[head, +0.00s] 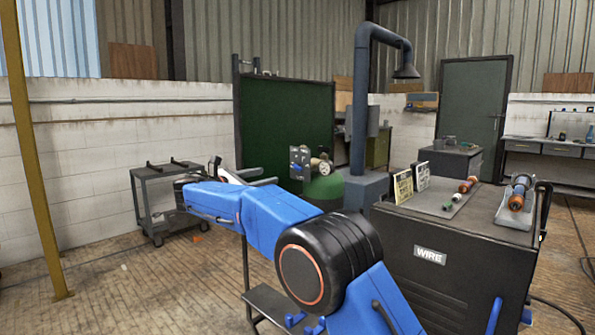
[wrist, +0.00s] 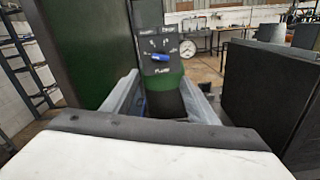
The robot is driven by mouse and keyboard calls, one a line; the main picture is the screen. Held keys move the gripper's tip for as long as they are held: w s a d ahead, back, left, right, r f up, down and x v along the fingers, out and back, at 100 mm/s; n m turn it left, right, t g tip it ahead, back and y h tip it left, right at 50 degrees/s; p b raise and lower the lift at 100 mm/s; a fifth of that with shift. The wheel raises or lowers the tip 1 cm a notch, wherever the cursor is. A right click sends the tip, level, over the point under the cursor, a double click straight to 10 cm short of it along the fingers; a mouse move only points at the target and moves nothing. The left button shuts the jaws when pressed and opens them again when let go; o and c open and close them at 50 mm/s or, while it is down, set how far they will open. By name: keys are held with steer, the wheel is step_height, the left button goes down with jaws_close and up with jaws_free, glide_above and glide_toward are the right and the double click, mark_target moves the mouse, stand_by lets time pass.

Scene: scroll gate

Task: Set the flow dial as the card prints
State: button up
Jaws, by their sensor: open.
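The flow dial (wrist: 160,57) shows in the wrist view as a blue knob on a dark panel, with white marks above it and a label below that seems to read FLOW. The marks are too small to read. In the head view the panel (head: 299,160) stands above a green cylinder, beside a round gauge. My gripper (wrist: 163,88) is open and empty, its two grey fingers apart, pointing toward the panel and apart from the knob. In the head view my gripper (head: 262,179) is left of the panel. Two printed cards, one yellowish (head: 403,187) and one pale (head: 421,177), stand on the dark cabinet; their print is unreadable.
The dark cabinet (head: 450,262) marked WIRE stands at the right, with spools (head: 468,185) on top. A green screen (head: 285,130) stands behind the panel. A grey cart (head: 160,205) is at the left. Open floor lies at the lower left.

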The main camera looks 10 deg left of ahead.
mark_target(296, 169)
steer(key=x, duration=1.6)
steer(key=shift+d, duration=0.1)
steer(key=c, duration=1.1)
